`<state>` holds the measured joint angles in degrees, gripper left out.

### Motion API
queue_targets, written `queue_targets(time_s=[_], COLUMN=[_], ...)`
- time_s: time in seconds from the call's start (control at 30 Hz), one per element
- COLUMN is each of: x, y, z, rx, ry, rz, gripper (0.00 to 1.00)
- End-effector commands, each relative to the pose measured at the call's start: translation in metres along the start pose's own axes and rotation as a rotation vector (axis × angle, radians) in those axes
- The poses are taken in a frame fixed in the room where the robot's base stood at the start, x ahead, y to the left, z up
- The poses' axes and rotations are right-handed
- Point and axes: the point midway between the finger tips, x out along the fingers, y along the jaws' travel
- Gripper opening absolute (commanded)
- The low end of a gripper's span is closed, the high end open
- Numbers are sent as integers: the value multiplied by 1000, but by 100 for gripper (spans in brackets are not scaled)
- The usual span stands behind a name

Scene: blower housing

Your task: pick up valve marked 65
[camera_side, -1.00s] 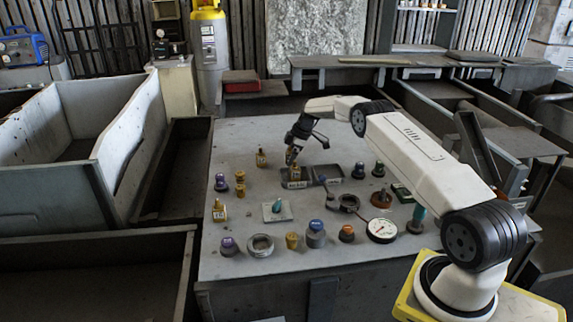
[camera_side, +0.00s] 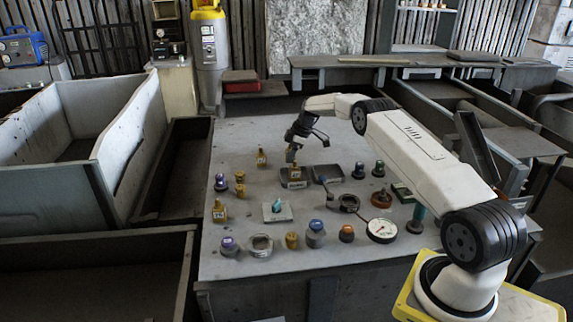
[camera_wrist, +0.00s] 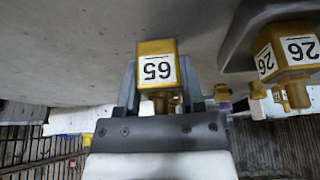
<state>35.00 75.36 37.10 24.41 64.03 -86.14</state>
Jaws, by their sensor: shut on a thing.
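The valve marked 65 (camera_wrist: 157,72) is a brass-coloured block with a white label, upside down in the wrist view. My gripper (camera_wrist: 160,97) is shut on it, with one dark finger on each side. In the side view my gripper (camera_side: 292,154) is low over the table, by the left small dark tray (camera_side: 284,184). A brass valve (camera_side: 295,173) shows right below the fingers there; its mark is too small to read. I cannot tell whether the held valve touches anything below.
A brass valve marked 26 (camera_wrist: 287,52) stands close beside the held one in the wrist view. Another brass valve (camera_side: 261,158) stands left of my gripper. Knobs, a gauge (camera_side: 381,230) and a ring (camera_side: 260,246) cover the table's front; its back left is clear.

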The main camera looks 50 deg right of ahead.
Motion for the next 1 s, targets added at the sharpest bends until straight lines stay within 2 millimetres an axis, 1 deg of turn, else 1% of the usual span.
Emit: queue_targets(time_s=[0.2,0.27,0.47,0.77,0.93,1.0], x=[-25,-26,-39,-68,-88,-91], y=[1,-2,-11,-32,-47,-54], z=[-11,-10,-11,-12,-14,-12], rx=[-3,-1,-2,-1,-1,1], ry=[1,1,1,1,1,1], rz=[5,2,3,4,4,3], gripper=[0,0,0,0,0,0])
